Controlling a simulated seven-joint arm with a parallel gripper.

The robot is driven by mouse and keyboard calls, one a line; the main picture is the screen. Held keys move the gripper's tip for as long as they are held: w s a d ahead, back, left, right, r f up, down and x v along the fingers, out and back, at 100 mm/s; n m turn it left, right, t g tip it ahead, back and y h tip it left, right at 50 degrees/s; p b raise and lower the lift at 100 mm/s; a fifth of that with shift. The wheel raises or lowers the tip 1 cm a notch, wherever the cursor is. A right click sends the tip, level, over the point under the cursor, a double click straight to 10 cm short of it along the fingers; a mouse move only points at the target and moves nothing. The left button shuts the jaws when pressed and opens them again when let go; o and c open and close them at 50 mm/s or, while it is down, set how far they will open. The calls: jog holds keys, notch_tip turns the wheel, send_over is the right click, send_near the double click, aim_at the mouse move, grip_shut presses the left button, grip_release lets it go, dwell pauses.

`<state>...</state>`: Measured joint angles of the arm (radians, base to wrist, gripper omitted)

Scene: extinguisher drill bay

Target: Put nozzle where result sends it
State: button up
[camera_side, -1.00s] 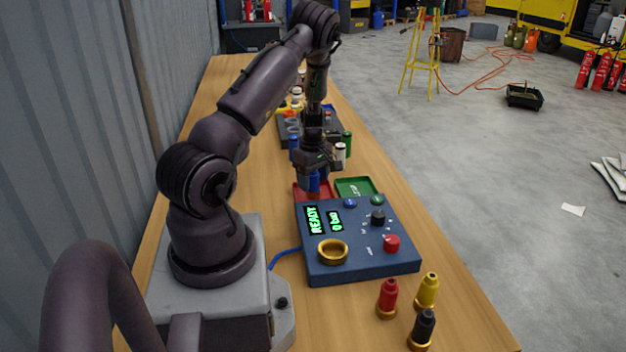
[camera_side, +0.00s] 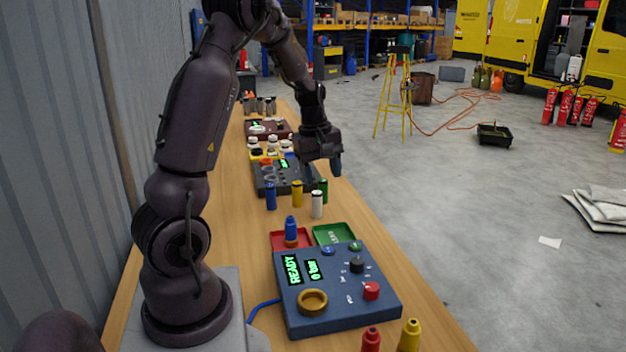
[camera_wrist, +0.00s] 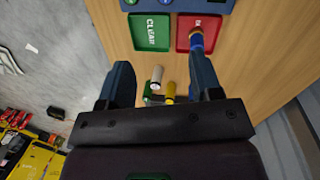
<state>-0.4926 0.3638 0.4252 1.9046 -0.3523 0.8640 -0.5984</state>
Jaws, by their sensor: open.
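A blue nozzle (camera_side: 291,230) with a brass base stands upright in the red tray (camera_side: 276,240). It also shows in the wrist view (camera_wrist: 197,42). The green tray (camera_side: 346,232), marked CLEAR in the wrist view (camera_wrist: 150,46), looks empty. The blue test box (camera_side: 340,306) reads READY and 0 bar, and its brass ring socket (camera_side: 312,301) is empty. My gripper (camera_side: 323,172) is open and empty, raised beyond the trays, above the white nozzle (camera_side: 317,205), yellow nozzle (camera_side: 297,192) and green nozzle (camera_side: 323,188). Its two fingers (camera_wrist: 161,78) are wide apart.
Another blue nozzle (camera_side: 271,197) stands left of the yellow one. A dark grey device (camera_side: 268,178) and more items stand farther down the bench. A red nozzle (camera_side: 371,340) and another yellow nozzle (camera_side: 409,336) are at the near edge. Bare wood lies left of the trays.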

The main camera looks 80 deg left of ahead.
jog(key=d+r+m+t, duration=0.1)
jog(key=d+r+m, duration=0.3)
jog(key=d, duration=0.4)
jog(key=d+r+m+t, duration=0.1)
jog(key=d+r+m, duration=0.4)
jog(key=d, duration=0.3)
jog(key=s+d+r+m+t, duration=0.1)
jog(key=s+d+m, duration=0.2)
jog(key=d+m, duration=0.2)
jog(key=s+d+r+m+t, duration=0.1)
jog(key=s+d+r+m, duration=0.1)
jog(key=s+d+m, duration=0.2)
jog(key=d+m, duration=0.1)
jog(key=d, duration=0.2)
jog(key=shift+s+m, duration=0.3)
